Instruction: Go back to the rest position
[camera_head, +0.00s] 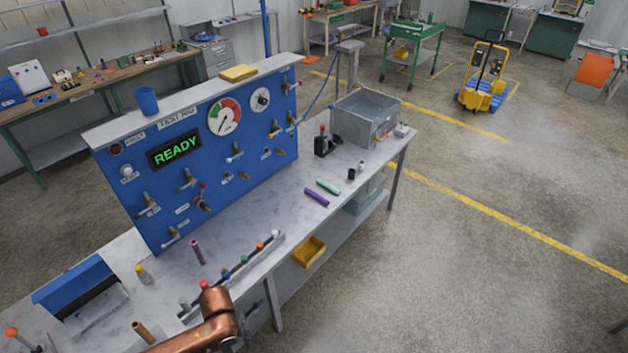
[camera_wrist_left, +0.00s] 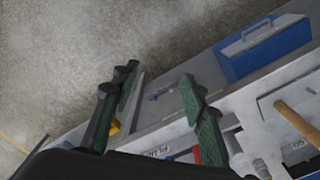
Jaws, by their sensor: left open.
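My left gripper (camera_wrist_left: 160,95) shows in the left wrist view with its two green-padded fingers apart and nothing held between them. Beyond the fingers are the floor and the bench edge. In the head view my copper arm comes up at the bottom, in front of the near edge of the workbench (camera_head: 255,215). The fingers cannot be made out there. My right gripper is in neither view.
A blue test panel (camera_head: 220,150) reading READY stands on the bench. A grey bin (camera_head: 365,115), purple cylinder (camera_head: 317,197) and green cylinder (camera_head: 328,187) are farther along.

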